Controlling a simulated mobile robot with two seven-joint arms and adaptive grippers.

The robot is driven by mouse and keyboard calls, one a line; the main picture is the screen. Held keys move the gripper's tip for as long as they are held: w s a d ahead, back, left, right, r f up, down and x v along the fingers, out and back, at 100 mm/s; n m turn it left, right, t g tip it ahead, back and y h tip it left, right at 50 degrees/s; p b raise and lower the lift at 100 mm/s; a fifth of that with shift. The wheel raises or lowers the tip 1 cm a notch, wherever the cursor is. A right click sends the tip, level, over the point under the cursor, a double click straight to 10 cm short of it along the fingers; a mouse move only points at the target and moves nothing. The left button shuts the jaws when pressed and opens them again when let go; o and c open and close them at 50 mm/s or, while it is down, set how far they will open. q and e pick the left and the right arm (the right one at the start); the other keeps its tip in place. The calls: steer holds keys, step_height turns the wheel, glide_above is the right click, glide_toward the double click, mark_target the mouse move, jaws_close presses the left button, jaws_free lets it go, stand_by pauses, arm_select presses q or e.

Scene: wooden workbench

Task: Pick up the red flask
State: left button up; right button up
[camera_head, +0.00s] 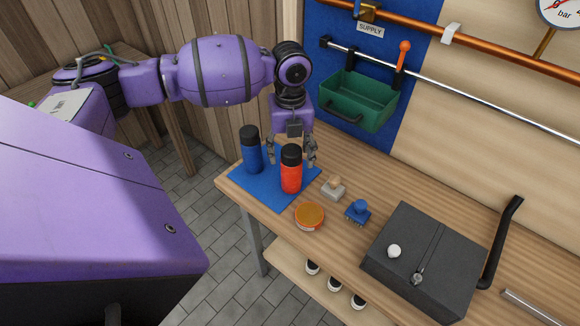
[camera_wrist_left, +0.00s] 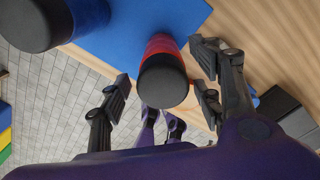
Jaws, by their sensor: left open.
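The red flask (camera_head: 291,174) with a black cap stands upright on a blue mat (camera_head: 273,192) on the workbench. In the left wrist view the flask (camera_wrist_left: 162,46) shows between the fingers, its black cap towards the camera. My left gripper (camera_head: 291,153) is open and points down over the mat, behind the red flask in the head view. In the left wrist view the open fingers of my left gripper (camera_wrist_left: 163,97) are apart on both sides of the flask; contact cannot be seen. My right gripper is not in view.
A blue flask (camera_head: 252,152) stands left of the red one; in the wrist view it is at the top left. An orange-lidded tin (camera_head: 309,216), a grey stamp-like block (camera_head: 333,189), a blue brush (camera_head: 358,211) and a dark box (camera_head: 425,262) are to the right.

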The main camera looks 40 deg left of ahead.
arm_select(q)
steer(key=shift+s+a+f, duration=0.1)
steer(key=shift+s+f, duration=0.05)
steer(key=shift+f, duration=0.6)
step_height(320, 180, down, 4)
steer(key=shift+r, duration=0.1)
steer(key=c, duration=1.4)
